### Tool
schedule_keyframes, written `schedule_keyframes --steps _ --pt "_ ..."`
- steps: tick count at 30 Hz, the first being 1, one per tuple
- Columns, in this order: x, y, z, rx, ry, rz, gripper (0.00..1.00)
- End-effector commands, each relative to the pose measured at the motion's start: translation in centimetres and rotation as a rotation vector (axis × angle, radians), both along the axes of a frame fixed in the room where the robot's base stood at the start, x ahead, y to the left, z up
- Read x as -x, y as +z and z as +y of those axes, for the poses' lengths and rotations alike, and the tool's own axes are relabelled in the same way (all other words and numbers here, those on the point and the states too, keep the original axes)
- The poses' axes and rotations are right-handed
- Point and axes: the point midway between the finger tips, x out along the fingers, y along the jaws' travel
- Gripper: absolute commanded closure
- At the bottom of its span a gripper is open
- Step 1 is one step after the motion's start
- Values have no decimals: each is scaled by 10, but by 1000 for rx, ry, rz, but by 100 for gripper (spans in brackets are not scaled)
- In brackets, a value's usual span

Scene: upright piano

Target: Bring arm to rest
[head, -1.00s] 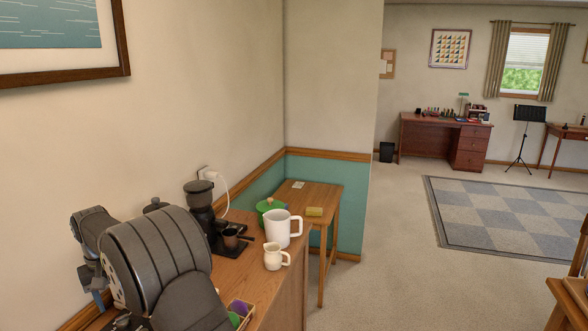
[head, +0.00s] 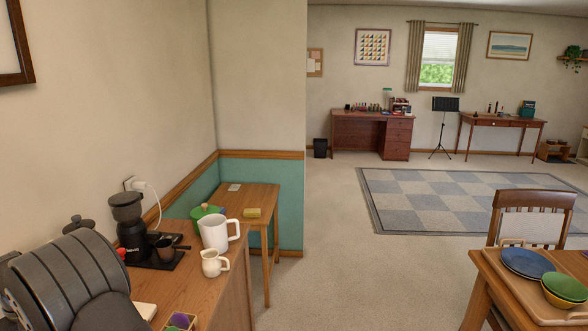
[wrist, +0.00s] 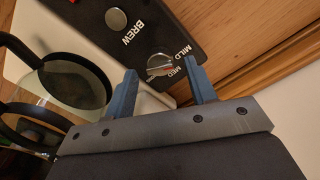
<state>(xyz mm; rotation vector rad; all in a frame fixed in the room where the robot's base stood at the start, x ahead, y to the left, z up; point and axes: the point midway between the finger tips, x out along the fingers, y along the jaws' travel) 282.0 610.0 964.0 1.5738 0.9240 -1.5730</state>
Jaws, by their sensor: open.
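My gripper (wrist: 163,90) shows in the wrist view with its two blue fingers apart and nothing between them. Beyond the fingertips is a black control panel (wrist: 135,35) marked BREW and MILD, with a round silver knob (wrist: 160,65) just past the gap. I cannot tell whether a finger touches the panel. In the head view my grey arm fills the lower left corner, and the gripper itself is not clearly visible there.
A dark-rimmed round vessel (wrist: 75,85) is left of the fingers. A small table (head: 262,195) stands behind. Open carpet lies to the right.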

Motion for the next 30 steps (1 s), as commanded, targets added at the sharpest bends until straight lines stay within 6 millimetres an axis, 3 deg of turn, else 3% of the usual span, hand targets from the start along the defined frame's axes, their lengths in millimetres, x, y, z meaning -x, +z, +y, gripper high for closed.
schedule_keyframes --steps 25,30 --pt "0 166 0 -4 1 -2 49" --pt "0 129 -1 4 1 1 49"
